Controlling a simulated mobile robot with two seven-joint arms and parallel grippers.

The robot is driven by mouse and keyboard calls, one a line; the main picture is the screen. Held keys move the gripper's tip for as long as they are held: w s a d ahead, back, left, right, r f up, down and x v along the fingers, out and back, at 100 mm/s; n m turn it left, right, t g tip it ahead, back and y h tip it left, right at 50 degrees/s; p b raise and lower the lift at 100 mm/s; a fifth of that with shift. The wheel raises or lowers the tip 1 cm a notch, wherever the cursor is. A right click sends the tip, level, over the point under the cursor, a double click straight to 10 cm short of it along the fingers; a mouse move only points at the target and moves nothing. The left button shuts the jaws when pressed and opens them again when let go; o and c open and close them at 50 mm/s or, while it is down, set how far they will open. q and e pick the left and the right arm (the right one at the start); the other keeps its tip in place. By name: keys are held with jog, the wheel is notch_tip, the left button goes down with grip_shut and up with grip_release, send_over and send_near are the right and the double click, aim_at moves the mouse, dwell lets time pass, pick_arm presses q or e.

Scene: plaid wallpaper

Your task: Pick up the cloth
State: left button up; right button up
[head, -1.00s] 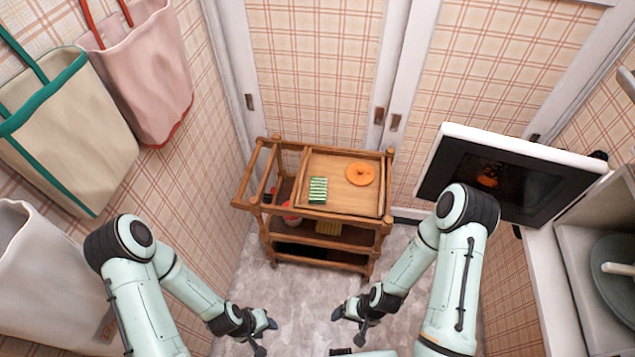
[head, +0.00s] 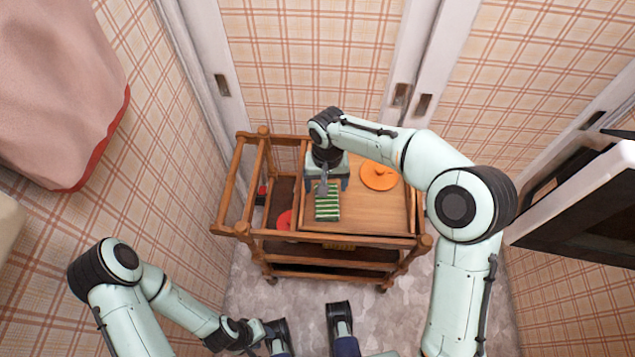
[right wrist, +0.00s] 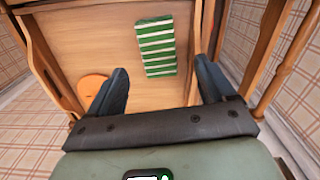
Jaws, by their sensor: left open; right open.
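The cloth (head: 327,208) is a small green-and-white striped rectangle. It lies flat on the wooden top tray of the cart, and it also shows in the right wrist view (right wrist: 157,46). My right gripper (head: 326,187) is open and empty over the tray, at the far end of the cloth in the head view. In the right wrist view its fingers (right wrist: 160,65) are spread apart, with the cloth ahead between them. I cannot tell the exact height above it. My left gripper (head: 265,340) is open and empty, low in front of the cart.
The wooden cart (head: 425,243) has a raised rim and rails around its top. An orange round lid (head: 379,176) lies right of the cloth. A red item (head: 284,220) is on a lower shelf. A pink bag (head: 60,90) hangs at left; a dark-fronted appliance (head: 590,210) is at right.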

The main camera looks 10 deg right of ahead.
jog(key=b, duration=0.1)
send_over(326, 201)
jog(key=s, duration=0.1)
jog(key=f, duration=0.6)
jog(key=shift+s+a+f, duration=0.15)
jog(key=shift+a, duration=0.05)
jog(key=shift+w+d+f+b, duration=0.1)
jog(key=shift+w+f+b, duration=0.1)
jog(key=shift+f, duration=0.8)
jog(key=shift+w+d+f+b, duration=0.1)
jog(key=shift+w+f, duration=0.1)
jog(key=shift+f, duration=0.75)
jog(key=shift+w+d+f+b, duration=0.1)
jog(key=shift+w+f+b, duration=0.1)
jog(key=shift+f, duration=0.8)
pick_arm(q)
jog(key=shift+w+d+f, duration=0.1)
jog(key=shift+d+f, duration=0.25)
jog(key=shift+f, duration=0.3)
pick_arm(e)
jog(key=shift+a, duration=0.1)
jog(key=shift+c, duration=0.3)
jog(key=c, duration=0.8)
jog(key=shift+c, duration=0.2)
jog(key=shift+r, duration=0.1)
